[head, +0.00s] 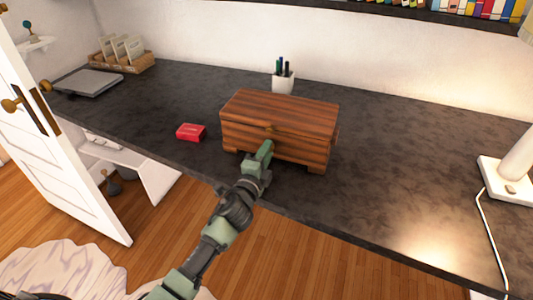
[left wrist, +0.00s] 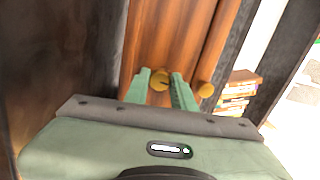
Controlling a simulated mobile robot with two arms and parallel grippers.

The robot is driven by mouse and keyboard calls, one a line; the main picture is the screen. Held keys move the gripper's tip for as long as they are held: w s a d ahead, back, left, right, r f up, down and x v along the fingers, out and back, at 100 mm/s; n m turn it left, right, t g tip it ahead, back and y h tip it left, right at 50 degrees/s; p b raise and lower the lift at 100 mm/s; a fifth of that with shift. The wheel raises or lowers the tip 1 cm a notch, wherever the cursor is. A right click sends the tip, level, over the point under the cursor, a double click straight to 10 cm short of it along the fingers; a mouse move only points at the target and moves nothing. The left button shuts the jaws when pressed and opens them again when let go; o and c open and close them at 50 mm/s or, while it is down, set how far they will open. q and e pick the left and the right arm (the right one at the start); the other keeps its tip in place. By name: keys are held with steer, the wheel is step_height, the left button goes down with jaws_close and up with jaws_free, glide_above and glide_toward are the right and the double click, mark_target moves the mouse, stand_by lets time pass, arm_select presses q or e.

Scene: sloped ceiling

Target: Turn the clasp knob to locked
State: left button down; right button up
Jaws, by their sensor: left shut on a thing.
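A brown striped wooden box (head: 278,118) with its lid down stands on the dark desk. My left gripper (head: 266,148) is at the middle of its front face. My right gripper is not in view.
A red box (head: 191,132) lies left of the wooden box. A white pen cup (head: 284,82) stands behind it. A white lamp (head: 511,178) stands at the right. The dark desk (head: 400,170) is clear between box and lamp. An open white door (head: 62,160) is at left.

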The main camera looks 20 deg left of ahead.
arm_select(q)
steer(key=shift+n, duration=0.7)
steer(key=shift+f, duration=0.1)
steer(key=c, duration=1.2)
jaws_free()
steer(key=shift+o, duration=0.2)
steer(key=s, duration=0.8)
steer(key=shift+a, duration=0.15)
